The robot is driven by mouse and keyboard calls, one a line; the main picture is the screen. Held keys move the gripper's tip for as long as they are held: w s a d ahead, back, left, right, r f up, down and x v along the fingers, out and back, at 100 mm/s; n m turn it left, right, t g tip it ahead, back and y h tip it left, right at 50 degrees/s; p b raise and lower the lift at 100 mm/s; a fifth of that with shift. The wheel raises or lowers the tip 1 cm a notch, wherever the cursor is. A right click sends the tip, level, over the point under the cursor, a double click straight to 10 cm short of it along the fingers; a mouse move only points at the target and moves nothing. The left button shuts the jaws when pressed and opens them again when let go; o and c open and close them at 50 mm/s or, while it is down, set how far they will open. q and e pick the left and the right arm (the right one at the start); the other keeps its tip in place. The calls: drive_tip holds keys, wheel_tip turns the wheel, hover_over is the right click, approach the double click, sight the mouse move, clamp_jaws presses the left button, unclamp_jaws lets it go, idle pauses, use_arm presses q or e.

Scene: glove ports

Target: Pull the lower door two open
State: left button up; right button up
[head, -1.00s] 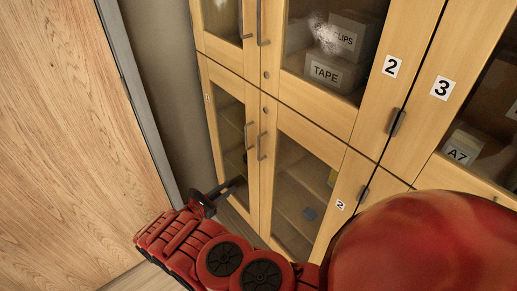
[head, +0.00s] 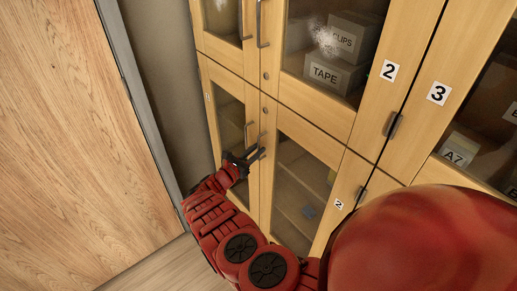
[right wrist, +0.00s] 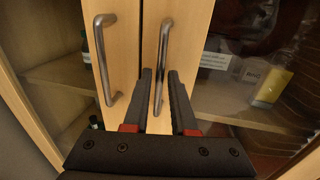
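The lower door two (head: 302,187) is a wood-framed glass door with a small "2" label on its right side, and it is shut. Its upright metal bar handle (head: 263,139) is on its left edge. It also shows in the right wrist view, where the handle (right wrist: 165,55) runs down between my finger tips. My right gripper (head: 252,157) is at the lower part of this handle. In the right wrist view its two dark fingers (right wrist: 160,90) are apart, one on each side of the bar, with gaps visible. My left gripper is not in view.
The neighbouring lower door one (head: 229,118) has its own handle (right wrist: 104,55) close to the left of my fingers. Upper glass doors, with boxes labelled TAPE (head: 334,75) behind one, are above. A wooden panel (head: 80,150) stands at the left, with floor between.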

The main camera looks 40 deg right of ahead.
drive_tip(key=shift+w+d, duration=0.2)
drive_tip(key=shift+d, duration=0.5)
clamp_jaws()
idle(1.0)
